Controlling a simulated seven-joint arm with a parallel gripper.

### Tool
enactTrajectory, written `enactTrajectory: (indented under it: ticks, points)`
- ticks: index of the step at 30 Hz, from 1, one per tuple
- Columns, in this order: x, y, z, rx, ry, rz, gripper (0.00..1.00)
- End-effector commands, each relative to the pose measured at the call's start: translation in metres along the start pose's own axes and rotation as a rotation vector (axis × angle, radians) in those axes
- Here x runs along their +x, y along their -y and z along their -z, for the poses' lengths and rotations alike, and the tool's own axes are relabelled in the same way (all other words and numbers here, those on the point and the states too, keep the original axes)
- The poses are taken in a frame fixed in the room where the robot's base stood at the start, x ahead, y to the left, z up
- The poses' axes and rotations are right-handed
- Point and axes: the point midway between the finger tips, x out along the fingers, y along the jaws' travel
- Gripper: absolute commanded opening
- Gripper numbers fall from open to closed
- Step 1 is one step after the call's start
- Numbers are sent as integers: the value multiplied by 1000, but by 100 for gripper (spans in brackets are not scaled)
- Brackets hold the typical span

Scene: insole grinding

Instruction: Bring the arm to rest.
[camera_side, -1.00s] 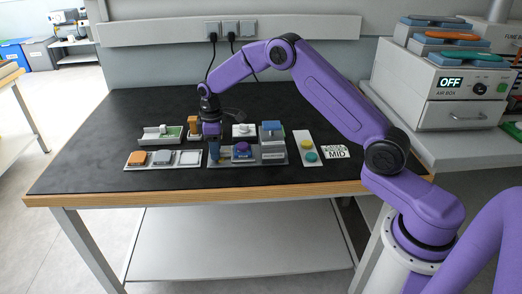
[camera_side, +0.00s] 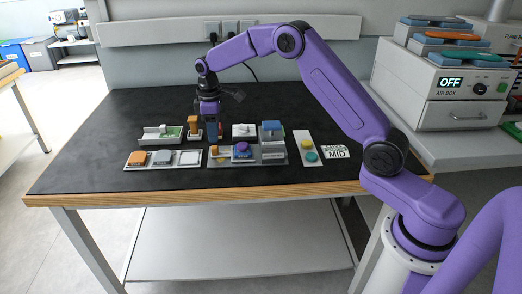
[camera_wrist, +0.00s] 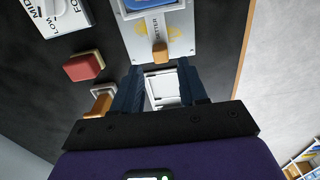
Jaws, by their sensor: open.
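My gripper (camera_side: 212,138) hangs pointing down above the black workbench (camera_side: 90,125), over the back left of a grey fixture plate (camera_side: 222,161). The wrist view shows its two dark blue fingers (camera_wrist: 158,92) spread apart with nothing gripped. A white open frame (camera_wrist: 165,85) lies below, between the fingers, and an orange-brown knob (camera_wrist: 160,52) stands just ahead of them. The purple arm reaches over the bench from the right, its elbow raised.
An orange upright block (camera_side: 193,126) stands left of my gripper. A tray of pads (camera_side: 163,159) lies front left. A blue-topped unit (camera_side: 272,135) and a panel with yellow and green buttons (camera_side: 308,146) lie to the right. The bench's far left is clear.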

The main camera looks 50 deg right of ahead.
Motion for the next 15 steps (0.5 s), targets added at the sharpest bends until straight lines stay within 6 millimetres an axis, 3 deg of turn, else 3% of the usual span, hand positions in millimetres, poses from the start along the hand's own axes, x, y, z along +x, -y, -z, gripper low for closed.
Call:
enactTrajectory:
  ticks: [11, 15]
  points:
    - [-3, 1, 0, -1, 1, 0, 43]
    - [-10, 15, 2, -13, -2, -1, 43]
